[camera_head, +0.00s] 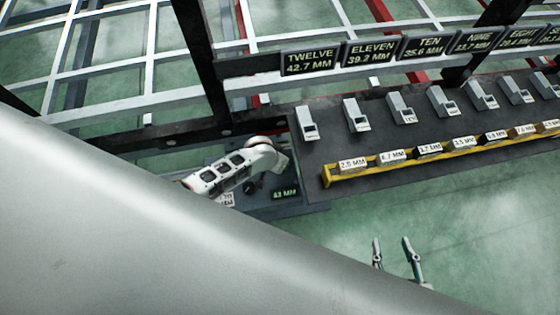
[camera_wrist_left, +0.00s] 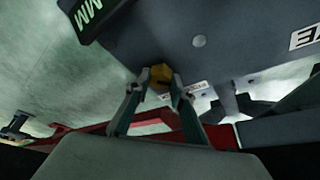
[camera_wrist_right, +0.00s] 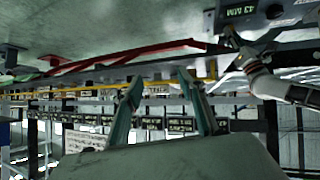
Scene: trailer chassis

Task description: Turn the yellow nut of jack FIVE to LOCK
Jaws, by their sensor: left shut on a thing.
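In the left wrist view, a yellow nut (camera_wrist_left: 160,75) sits under a dark grey housing (camera_wrist_left: 185,45). My left gripper (camera_wrist_left: 160,88) has its two teal fingers on either side of the nut and is shut on it. The nut's markings are too small to read, and no label FIVE shows. In the head view the left gripper is hidden; the white arm reaches to a dark unit with an MM display (camera_head: 285,194). My right gripper (camera_head: 391,240) is open and empty over the green floor; its parted fingers also show in the right wrist view (camera_wrist_right: 159,78).
A dark bench (camera_head: 400,165) holds several grey blocks and a yellow rail (camera_head: 350,177) with MM tags. Signs TWELVE (camera_head: 310,61) through EIGHT hang on the frame behind. Red beams lie near the left gripper (camera_wrist_left: 75,140). The green floor around the right gripper is clear.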

